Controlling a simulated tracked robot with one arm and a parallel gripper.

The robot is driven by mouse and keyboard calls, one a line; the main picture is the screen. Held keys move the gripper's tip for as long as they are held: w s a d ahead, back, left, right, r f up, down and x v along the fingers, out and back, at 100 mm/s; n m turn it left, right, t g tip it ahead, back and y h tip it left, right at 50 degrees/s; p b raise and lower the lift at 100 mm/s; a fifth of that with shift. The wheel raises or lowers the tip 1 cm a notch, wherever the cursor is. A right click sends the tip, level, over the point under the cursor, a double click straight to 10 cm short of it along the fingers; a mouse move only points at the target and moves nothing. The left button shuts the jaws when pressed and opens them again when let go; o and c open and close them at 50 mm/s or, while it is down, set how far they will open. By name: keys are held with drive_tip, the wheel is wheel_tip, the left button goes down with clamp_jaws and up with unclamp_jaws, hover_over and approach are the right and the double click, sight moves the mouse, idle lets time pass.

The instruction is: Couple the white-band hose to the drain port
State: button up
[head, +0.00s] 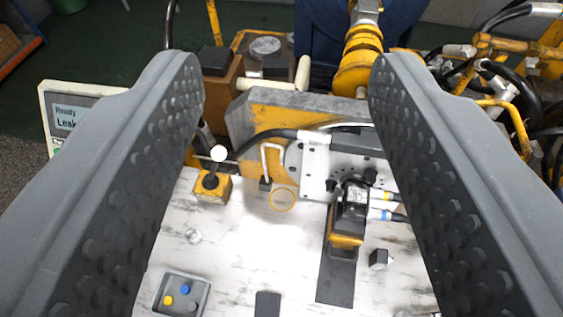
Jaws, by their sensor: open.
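My gripper (286,64) is open, with its two grey ridged fingers far apart on either side of the picture and nothing between their pads. A black motor (354,194) stands on a yellow mount on the white bench, right of centre. A yellow-band hose (386,196) and a blue-band hose (387,215) run from its right side behind the right finger. A black hose (268,137) arches behind the bench to a white piece by the upright plate; I cannot tell whether this is the white-band hose. I cannot make out the drain port.
A lever with a white knob (218,154) stands on a yellow block. A grey tray (205,287) holds small coloured caps. A display (62,117) sits far left. Yellow machinery and tangled hoses crowd the back right. The bench (235,250) is fairly clear around an orange ring mark (283,211).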

sight(296, 139)
drive_tip(key=w+a+f+m+y+b, duration=0.25)
drive_tip(key=w+f+m, duration=0.65)
drive_tip(key=w+f, duration=0.7)
drive_tip(key=w+d+f+m+h, duration=0.1)
drive_tip(key=w+f+m, duration=0.2)
drive_tip(key=f, duration=0.4)
drive_tip(key=w+d+f+m+h, duration=0.1)
drive_tip(key=f+m, duration=0.3)
drive_tip(key=f, duration=0.4)
drive_tip(key=w+d+f+m+h+b, duration=0.1)
drive_tip(key=w+f+m+h, duration=0.2)
drive_tip(key=f, duration=0.5)
drive_tip(key=shift+w+d+f+m+h, duration=0.15)
drive_tip(key=shift+w+m, duration=0.1)
drive_tip(key=shift+w, duration=0.15)
drive_tip(key=shift+w+d+f+m+h, duration=0.1)
drive_tip(key=shift+w+m, duration=0.15)
drive_tip(key=shift+w, duration=0.15)
drive_tip(key=x, duration=0.5)
drive_tip(key=shift+a+f, duration=0.1)
drive_tip(key=shift+f, duration=0.05)
drive_tip(key=shift+w, duration=0.55)
drive_tip(key=shift+s, duration=0.15)
drive_tip(key=shift+c, duration=0.4)
